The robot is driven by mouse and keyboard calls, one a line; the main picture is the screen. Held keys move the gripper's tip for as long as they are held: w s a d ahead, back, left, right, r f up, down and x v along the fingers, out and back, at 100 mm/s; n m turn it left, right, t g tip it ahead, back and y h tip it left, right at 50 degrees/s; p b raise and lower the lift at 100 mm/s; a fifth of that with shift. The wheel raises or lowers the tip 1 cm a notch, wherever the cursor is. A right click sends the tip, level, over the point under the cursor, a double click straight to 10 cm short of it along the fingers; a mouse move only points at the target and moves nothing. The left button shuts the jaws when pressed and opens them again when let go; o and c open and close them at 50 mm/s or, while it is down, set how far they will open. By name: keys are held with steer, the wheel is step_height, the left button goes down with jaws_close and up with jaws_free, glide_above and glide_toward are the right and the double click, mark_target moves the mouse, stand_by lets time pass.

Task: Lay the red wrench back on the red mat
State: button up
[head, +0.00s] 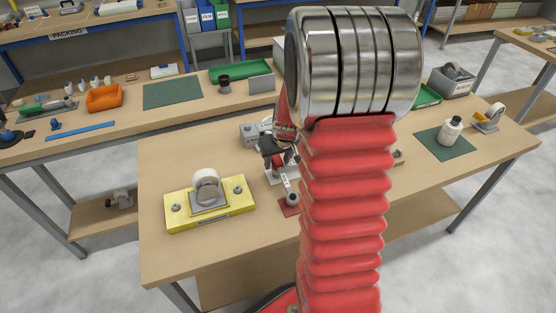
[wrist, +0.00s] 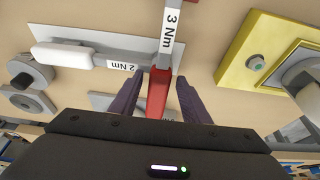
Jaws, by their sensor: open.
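The red wrench (wrist: 157,92), with a white "3 Nm" label, runs between my gripper's dark fingers (wrist: 160,100) in the wrist view. The fingers are open, with a gap on each side of its handle. In the head view my gripper (head: 277,163) is above the bench behind the red mat (head: 288,211). The wrench's labelled shaft (head: 287,184) reaches from under the gripper to a dark round end over that mat. Whether the whole wrench rests flat I cannot tell. A sliver of red shows at the top of the wrist view; the wrench's far end is cut off there.
A white-handled "2 Nm" wrench (wrist: 65,55) lies on a pale mat (wrist: 90,40) beside the red wrench. A yellow panel with a caster (head: 210,217) stands left of the mats. A grey box (head: 254,133) is behind my gripper. My arm hides the bench's middle.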

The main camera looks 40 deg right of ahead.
mark_target(280, 174)
stand_by(0.4)
steer(key=shift+r, duration=0.95)
steer(key=v, duration=1.1)
steer(key=shift+s+r, duration=0.2)
steer(key=shift+a, duration=0.1)
steer(key=s+a+r+n, duration=0.1)
steer(key=s+a+r, duration=0.1)
steer(key=s+a, duration=0.3)
steer(key=s+a+r+n+t, duration=0.1)
steer(key=s+a+r, duration=0.2)
steer(key=a, duration=0.8)
steer(key=s+a+r+n+y, duration=0.1)
steer(key=s+a+r, duration=0.2)
steer(key=s+a, duration=0.4)
steer(key=shift+s+a+t, duration=0.15)
steer(key=shift+a+t, duration=0.25)
steer(key=shift+a, duration=0.05)
